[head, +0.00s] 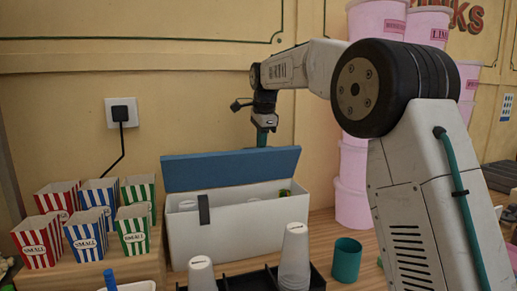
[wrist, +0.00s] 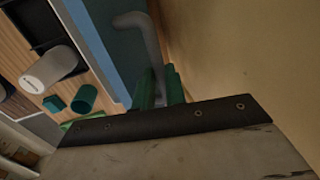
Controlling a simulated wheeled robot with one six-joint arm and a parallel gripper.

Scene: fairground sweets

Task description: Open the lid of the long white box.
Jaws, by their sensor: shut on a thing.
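The long white box (head: 240,232) stands on the wooden counter in the head view. Its blue lid (head: 230,170) is raised and leans up at the back, so the inside shows. My gripper (head: 262,138) is behind the lid's top edge, and its fingertips are partly hidden there. In the wrist view, the green fingers of my gripper (wrist: 160,88) are shut on a grey bent handle (wrist: 148,38) beside the blue lid (wrist: 112,40).
Striped cups (head: 85,235) stand left of the box. A black rack (head: 250,281) with white cups and a teal cup (head: 346,259) stand in front. Pink tubs (head: 353,190) are stacked at the right. The yellow wall (head: 60,120) is close behind the lid.

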